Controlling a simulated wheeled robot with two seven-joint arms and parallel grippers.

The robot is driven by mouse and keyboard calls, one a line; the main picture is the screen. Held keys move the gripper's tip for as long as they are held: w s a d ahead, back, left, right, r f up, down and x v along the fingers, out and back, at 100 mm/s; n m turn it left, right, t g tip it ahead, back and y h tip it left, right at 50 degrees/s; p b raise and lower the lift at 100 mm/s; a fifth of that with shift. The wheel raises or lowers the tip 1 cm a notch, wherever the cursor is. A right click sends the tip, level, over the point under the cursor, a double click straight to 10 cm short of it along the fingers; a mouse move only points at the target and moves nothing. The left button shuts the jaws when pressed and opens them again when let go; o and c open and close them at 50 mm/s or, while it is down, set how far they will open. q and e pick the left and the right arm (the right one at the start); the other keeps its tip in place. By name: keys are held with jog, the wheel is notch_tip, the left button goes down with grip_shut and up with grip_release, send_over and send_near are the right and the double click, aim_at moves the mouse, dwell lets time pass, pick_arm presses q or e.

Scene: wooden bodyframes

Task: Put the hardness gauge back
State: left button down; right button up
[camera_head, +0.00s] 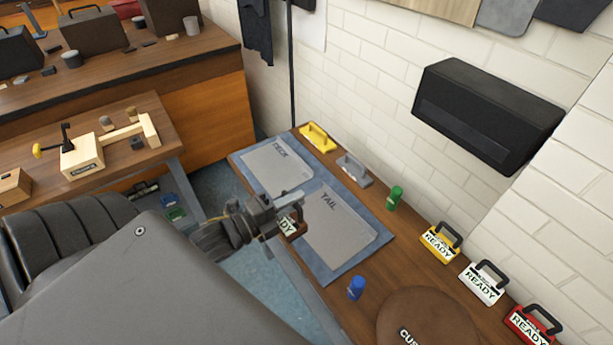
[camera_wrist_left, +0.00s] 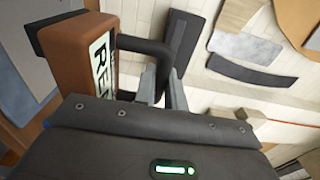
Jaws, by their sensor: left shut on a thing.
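My left gripper (camera_head: 292,202) is shut on the black handle of a brown block labelled READY (camera_head: 288,227), which I take to be the hardness gauge. In the left wrist view the block (camera_wrist_left: 65,62) is at the upper left, with its handle between the fingertips (camera_wrist_left: 165,88). In the head view the gripper is over the near edge of the grey-blue mat (camera_head: 376,258), between the plates marked DECK and TAIL. It partly hides the block. My right gripper is not in view.
Yellow (camera_head: 440,243), white (camera_head: 484,284) and red (camera_head: 533,326) READY blocks with black handles line the wall side. Green (camera_head: 395,198) and blue (camera_head: 356,288) cylinders, yellow (camera_head: 318,138) and grey (camera_head: 354,170) tools and a round brown pad (camera_head: 445,310) also occupy the table.

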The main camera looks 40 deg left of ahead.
pick_arm(q)
jog(key=shift+s+a+r, duration=0.15)
jog(key=shift+s+r, duration=0.1)
jog(key=shift+s, duration=0.1)
